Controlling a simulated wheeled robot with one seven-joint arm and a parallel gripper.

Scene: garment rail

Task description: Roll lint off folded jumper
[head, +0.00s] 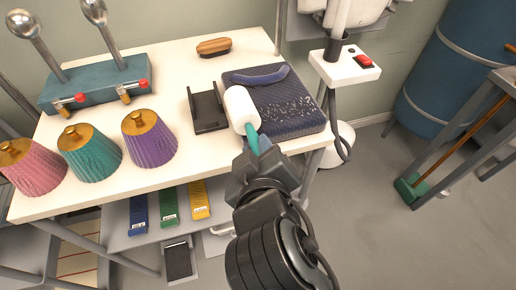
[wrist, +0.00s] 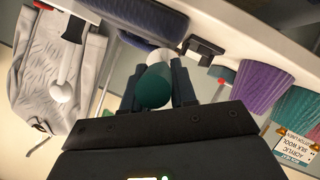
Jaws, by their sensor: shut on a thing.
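A folded dark blue jumper (head: 278,105) lies on the white table, with pale lint specks scattered over its front half. My gripper (head: 258,150) is shut on the teal handle of a lint roller with a white head (head: 241,108). The roller head is at the jumper's left edge, between the jumper and a black cradle (head: 208,110); I cannot tell whether it touches the jumper. In the wrist view the teal handle end (wrist: 153,90) sits between the fingers, with part of the white head behind it. The jumper shows there only as a dark blue strip (wrist: 145,18).
A wooden brush (head: 214,47) lies behind the cradle. Purple, teal and pink cones with gold tops (head: 149,137) stand on the left, before a teal box with two metal balls (head: 95,85). A steamer stand (head: 343,66) is close on the jumper's right.

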